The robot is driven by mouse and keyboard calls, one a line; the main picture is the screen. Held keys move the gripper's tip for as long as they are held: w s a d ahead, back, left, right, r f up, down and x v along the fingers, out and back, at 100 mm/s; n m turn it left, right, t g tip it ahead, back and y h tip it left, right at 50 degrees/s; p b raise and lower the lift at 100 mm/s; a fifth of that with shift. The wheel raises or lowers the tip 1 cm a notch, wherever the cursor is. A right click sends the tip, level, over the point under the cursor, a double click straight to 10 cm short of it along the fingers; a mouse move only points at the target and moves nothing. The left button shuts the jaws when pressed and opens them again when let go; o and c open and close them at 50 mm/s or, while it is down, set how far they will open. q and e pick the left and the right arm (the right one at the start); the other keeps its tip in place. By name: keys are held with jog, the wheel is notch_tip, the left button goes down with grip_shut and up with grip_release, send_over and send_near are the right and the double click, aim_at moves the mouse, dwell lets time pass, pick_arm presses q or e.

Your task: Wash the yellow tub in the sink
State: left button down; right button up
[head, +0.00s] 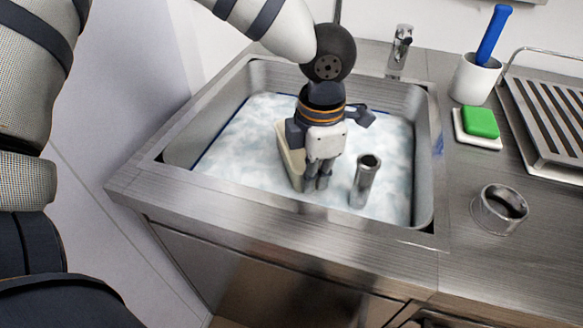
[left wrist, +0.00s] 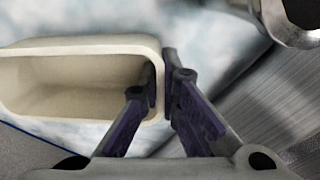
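The yellow tub (head: 291,155) is a pale cream, open-topped box in the sink (head: 425,150), among white suds and water. In the head view my left gripper (head: 318,185) hides much of it. In the left wrist view the tub (left wrist: 70,110) lies at the left with its opening visible. My left gripper (left wrist: 162,80) is shut on its wall, one finger inside and one outside. How deep the tub sits in the water is hard to tell. My right gripper is not in view.
A metal standpipe (head: 365,182) rises from the suds right of the tub. A faucet (head: 400,45) stands behind the sink. On the right counter are a metal ring (head: 499,208), a green sponge (head: 481,122), a white cup (head: 473,82) with a blue-handled tool, and a rack (head: 550,115).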

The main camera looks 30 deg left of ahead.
pick_arm(q)
notch_tip(320, 180, up, 12)
jog(key=shift+r, duration=0.25)
dwell(0.6)
dwell(1.0)
jog(key=shift+r, duration=1.5)
